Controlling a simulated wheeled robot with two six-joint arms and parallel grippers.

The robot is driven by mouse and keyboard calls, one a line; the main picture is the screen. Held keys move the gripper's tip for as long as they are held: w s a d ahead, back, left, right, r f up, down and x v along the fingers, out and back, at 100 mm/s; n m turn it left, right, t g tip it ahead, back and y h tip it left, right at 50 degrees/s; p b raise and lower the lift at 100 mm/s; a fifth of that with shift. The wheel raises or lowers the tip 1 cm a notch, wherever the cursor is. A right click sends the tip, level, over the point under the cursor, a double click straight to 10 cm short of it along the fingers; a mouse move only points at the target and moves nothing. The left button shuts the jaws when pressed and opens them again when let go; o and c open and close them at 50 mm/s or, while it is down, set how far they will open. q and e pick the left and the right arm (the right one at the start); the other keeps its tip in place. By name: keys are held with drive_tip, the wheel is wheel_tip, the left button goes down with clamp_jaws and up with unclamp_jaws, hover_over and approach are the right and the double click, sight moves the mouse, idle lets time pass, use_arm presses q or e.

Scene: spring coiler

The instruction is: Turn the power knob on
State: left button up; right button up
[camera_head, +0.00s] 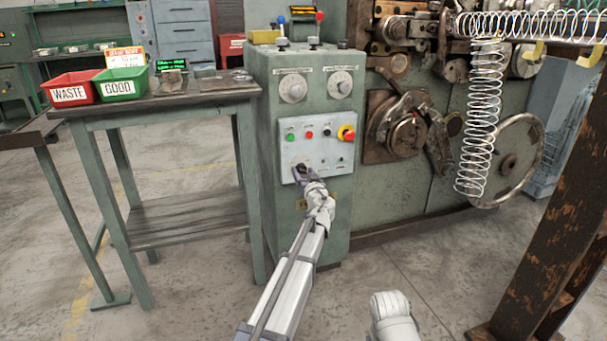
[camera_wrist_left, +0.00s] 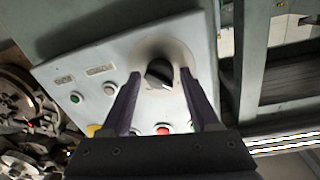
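The power knob (camera_wrist_left: 160,73) is a black rotary knob with a pale mark on a round light plate, on the grey control panel (camera_head: 325,157). In the head view it is hidden behind my left gripper (camera_head: 301,172), which is at the panel's lower left. In the left wrist view my left gripper (camera_wrist_left: 161,78) is open, its two purple fingers on either side of the knob. Gaps show between the fingers and the knob. A white part of my right arm shows at the bottom of the head view; its gripper is not visible.
A red button on yellow (camera_head: 346,133), green button (camera_head: 290,137) and red button (camera_head: 309,134) sit above the knob. Two dials (camera_head: 292,88) are higher on the cabinet. A side table (camera_head: 150,105) with red and green bins stands left; the coiling machine (camera_head: 420,190) stands right.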

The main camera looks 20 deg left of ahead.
use_arm(q)
clamp_jaws()
drive_tip(key=shift+m, duration=0.3)
drive_tip(key=m, duration=0.3)
drive_tip(key=shift+m+p, duration=0.3)
drive_tip(key=shift+p, duration=0.05)
drive_tip(key=m, duration=0.4)
drive_tip(key=shift+r+g, duration=0.1)
drive_tip(key=shift+g, duration=0.2)
drive_tip(key=m+p, duration=0.1)
drive_tip(key=m, duration=0.3)
drive_tip(key=shift+m+g, duration=0.3)
drive_tip(key=shift+d+m+y, duration=0.1)
drive_tip(key=shift+m+y, duration=0.2)
drive_tip(key=shift+m, duration=1.8)
drive_tip(key=shift+o, duration=1.4)
unclamp_jaws()
